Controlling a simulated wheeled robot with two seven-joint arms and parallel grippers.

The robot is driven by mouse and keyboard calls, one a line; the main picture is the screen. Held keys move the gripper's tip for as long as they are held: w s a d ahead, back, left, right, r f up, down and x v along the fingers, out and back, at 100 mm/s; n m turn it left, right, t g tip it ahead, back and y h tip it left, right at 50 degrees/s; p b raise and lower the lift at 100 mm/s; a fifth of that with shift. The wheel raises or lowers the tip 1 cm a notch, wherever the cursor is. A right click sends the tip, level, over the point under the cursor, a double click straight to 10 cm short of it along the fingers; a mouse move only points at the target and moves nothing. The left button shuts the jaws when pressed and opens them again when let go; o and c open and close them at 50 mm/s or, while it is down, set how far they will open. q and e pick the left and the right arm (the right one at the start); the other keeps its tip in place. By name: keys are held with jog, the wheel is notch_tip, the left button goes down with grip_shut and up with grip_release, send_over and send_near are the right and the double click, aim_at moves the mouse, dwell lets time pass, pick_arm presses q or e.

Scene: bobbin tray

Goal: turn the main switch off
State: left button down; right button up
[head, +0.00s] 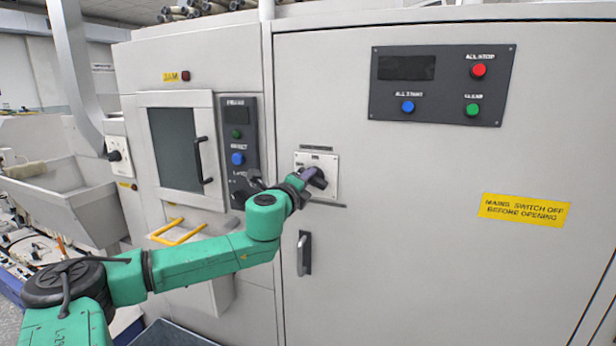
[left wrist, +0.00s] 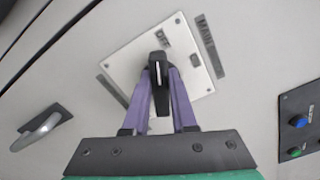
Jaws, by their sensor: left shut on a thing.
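The main switch is a black handle on a pale square plate (head: 330,162) on the grey cabinet door. In the left wrist view the black handle (left wrist: 159,68) carries a white line that points up the picture, roughly towards the lettering "OFF" on the plate (left wrist: 198,80). My left gripper (head: 316,178) is at the plate. In the left wrist view its purple fingers (left wrist: 161,92) are shut on the handle, one on each side. In the head view the gripper hides most of the handle. My right gripper is in neither view.
Below the switch is a door handle (head: 304,253). A control panel (head: 440,112) with red, blue and green buttons is at upper right, above a yellow warning label (head: 525,210). A windowed door (head: 178,150) and yellow rail (head: 178,232) are to the left.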

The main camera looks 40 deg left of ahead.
pick_arm(q)
jog(key=n, duration=0.5)
jog(key=shift+a+f, duration=0.1)
jog(key=shift+f, duration=0.1)
dwell(0.3)
jog(key=c, duration=0.7)
grip_release()
jog(key=shift+s+f, duration=0.1)
jog(key=b+v, duration=1.1)
jog(key=v, duration=0.3)
jog(key=shift+s+b, duration=0.25)
jog(key=shift+b, duration=0.1)
